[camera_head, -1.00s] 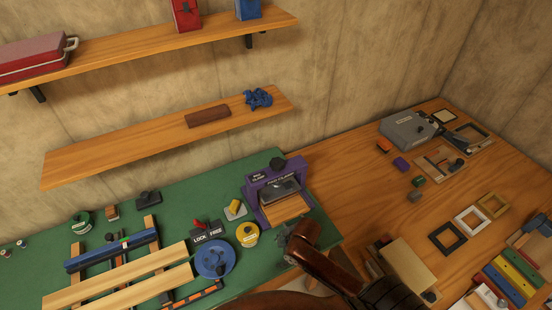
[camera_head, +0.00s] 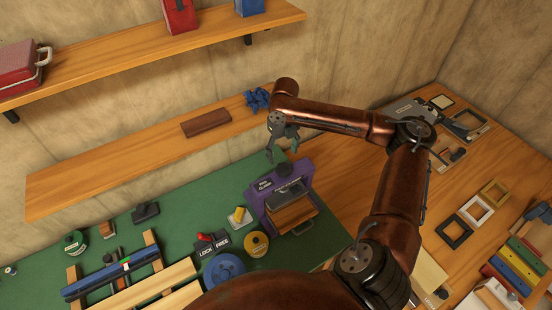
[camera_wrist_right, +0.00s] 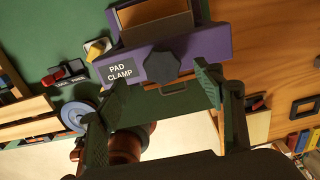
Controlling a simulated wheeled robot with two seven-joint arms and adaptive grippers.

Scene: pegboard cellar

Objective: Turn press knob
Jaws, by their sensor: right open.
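The press is a purple frame (camera_head: 262,200) labelled PAD CLAMP on the green bench mat. It also shows in the right wrist view (camera_wrist_right: 205,48), with a dark hexagonal knob (camera_wrist_right: 168,65) on its top. My right gripper (camera_head: 283,153) is open and empty, above the top of the press in the head view. In the right wrist view its two fingers (camera_wrist_right: 160,92) stand apart on either side of the knob's line, with the knob beyond the gap and no contact visible. My left gripper is not in view.
A wall shelf (camera_head: 110,167) with a brown block (camera_head: 206,123) and a blue object (camera_head: 256,98) is close behind the right gripper. A red LOCK/FREE switch (camera_head: 205,240), yellow spool (camera_head: 256,244) and blue wheel (camera_head: 224,270) stand left of the press.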

